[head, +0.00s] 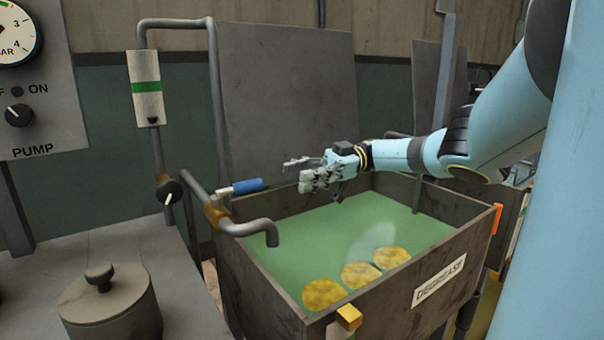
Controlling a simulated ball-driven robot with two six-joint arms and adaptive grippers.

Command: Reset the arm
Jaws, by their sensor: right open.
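My right arm (500,125) comes in from the right and is light blue with dark joints. My right gripper (304,174) hangs over the far part of a tank marked DEGREASE (440,285). It is open, with nothing seen between its fingers. A valve with a blue handle (247,186) is just left of the gripper, apart from it. My left gripper is not in view.
The tank holds green liquid (310,245) with several yellow discs near its front edge. A bent pipe spout (262,230) reaches over its left wall. A lidded pot (108,300) stands on the left bench. A pump panel (35,100) is at upper left.

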